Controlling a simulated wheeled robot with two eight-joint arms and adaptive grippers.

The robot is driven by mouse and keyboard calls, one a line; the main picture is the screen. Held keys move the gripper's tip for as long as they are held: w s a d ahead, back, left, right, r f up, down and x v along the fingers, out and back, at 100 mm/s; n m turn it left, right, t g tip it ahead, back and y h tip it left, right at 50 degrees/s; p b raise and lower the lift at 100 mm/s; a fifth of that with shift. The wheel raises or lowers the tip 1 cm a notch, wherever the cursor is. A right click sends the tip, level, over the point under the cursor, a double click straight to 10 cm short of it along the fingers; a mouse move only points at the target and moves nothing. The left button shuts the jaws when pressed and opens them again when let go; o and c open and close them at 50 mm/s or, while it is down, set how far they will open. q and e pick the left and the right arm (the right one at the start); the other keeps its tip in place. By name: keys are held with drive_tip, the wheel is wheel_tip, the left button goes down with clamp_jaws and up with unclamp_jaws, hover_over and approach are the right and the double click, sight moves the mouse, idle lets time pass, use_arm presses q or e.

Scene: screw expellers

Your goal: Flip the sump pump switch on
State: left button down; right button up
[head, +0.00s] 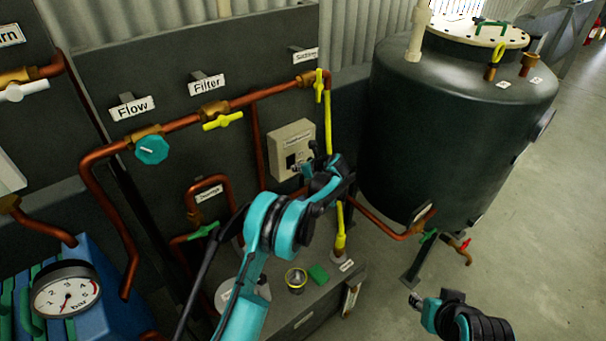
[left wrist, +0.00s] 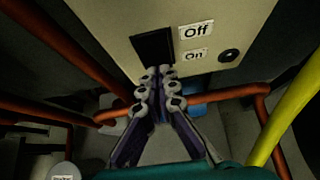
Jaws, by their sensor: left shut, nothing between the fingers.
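The switch box (head: 292,143) is a beige panel on the dark wall, left of the tank. In the left wrist view the panel (left wrist: 207,18) shows a black switch recess (left wrist: 153,46) beside the labels "Off" (left wrist: 196,31) and "On" (left wrist: 195,55). My left gripper (head: 303,169) is shut and empty, its tips at the lower part of the box. In the left wrist view its fingertips (left wrist: 160,72) overlap the bottom of the recess; I cannot tell whether they touch it. The switch position is hidden or too dark. My right gripper (head: 414,299) is low at right; its finger state is unclear.
Copper pipes (head: 180,123) with yellow valve handles run along the wall. A yellow pipe (head: 340,225) stands just right of the box. A large dark tank (head: 440,120) fills the right.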

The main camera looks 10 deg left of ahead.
use_arm(q)
drive_tip(key=shift+w+a, duration=0.1)
drive_tip(key=shift+a, duration=0.05)
drive_tip(key=shift+w+a+f, duration=0.1)
drive_tip(key=shift+w+a, duration=0.05)
drive_tip(key=shift+a, duration=0.05)
idle(0.3)
drive_tip(key=shift+r+p, duration=0.35)
drive_tip(key=shift+r, duration=0.55)
